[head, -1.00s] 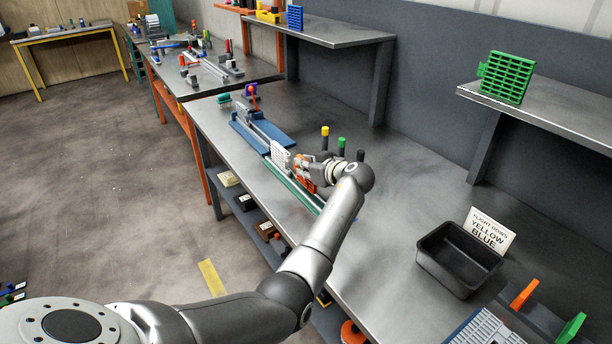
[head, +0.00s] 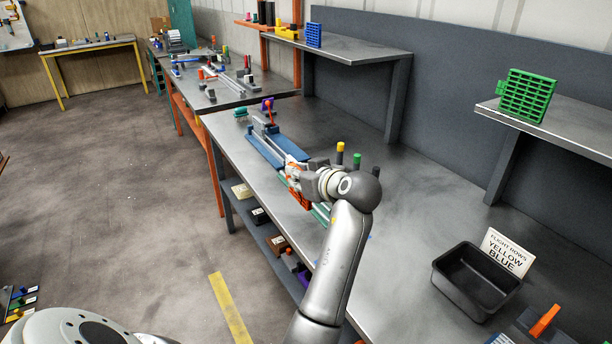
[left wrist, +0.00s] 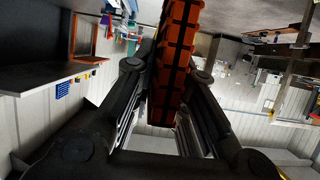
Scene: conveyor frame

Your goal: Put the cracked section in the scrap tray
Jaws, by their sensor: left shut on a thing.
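My left gripper (head: 301,178) is over the front side of the workbench and shut on an orange slatted section (head: 301,198). In the left wrist view the orange section (left wrist: 175,50) stands between the two dark fingers. I cannot make out a crack on it. A black open tray (head: 443,281) sits on the bench at the lower right and looks empty; it is apart from my left gripper. No scrap label shows on it. My right gripper is not in view.
A sign (head: 506,250) reading "FLIGHT ROWS YELLOW BLUE" stands behind the tray. Pegs with yellow (head: 340,147) and green (head: 357,160) tops stand just past the gripper. A blue conveyor frame (head: 262,150) lies beyond it. Bench between gripper and tray is largely clear.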

